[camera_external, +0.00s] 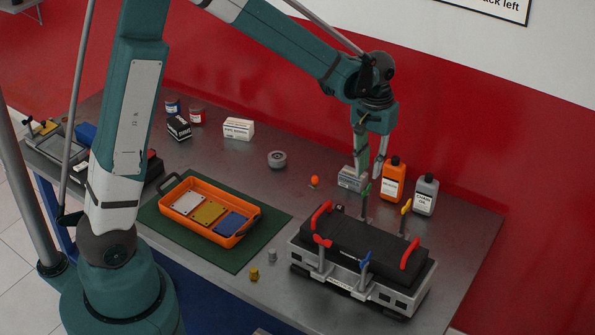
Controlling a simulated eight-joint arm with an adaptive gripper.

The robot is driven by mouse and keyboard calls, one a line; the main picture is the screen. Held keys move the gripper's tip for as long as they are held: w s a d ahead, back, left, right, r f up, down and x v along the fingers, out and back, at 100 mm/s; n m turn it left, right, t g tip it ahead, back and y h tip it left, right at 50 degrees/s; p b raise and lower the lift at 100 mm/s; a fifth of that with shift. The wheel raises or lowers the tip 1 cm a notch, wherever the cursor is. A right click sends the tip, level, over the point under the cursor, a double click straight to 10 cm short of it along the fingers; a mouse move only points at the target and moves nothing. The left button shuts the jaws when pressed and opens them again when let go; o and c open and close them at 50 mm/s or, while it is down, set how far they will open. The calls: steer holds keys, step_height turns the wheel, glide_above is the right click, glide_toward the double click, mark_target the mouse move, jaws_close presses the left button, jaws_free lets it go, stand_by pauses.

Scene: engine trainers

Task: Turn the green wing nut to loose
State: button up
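The green wing nut (366,189) sits on top of an upright stud at the back of the engine trainer (340,282). My gripper (369,176) points down just above and around the green wing nut, its two fingers spread apart. One finger appears left of the nut and the other right of it. I cannot tell from this view whether either finger touches the nut. A yellow wing nut (406,206), a blue wing nut (366,258) and a red wing nut (322,241) stand on other studs of the trainer.
Orange bottle (393,183) and grey bottle (426,196) stand close behind the trainer, right of my gripper. A small box (350,179) is at its left. Red handles (410,253) rise from the trainer. An orange tray (247,233) with coloured plates lies on a green mat (168,232).

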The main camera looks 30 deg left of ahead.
mark_target(368, 186)
steer(key=shift+f, duration=3.1)
jaws_close()
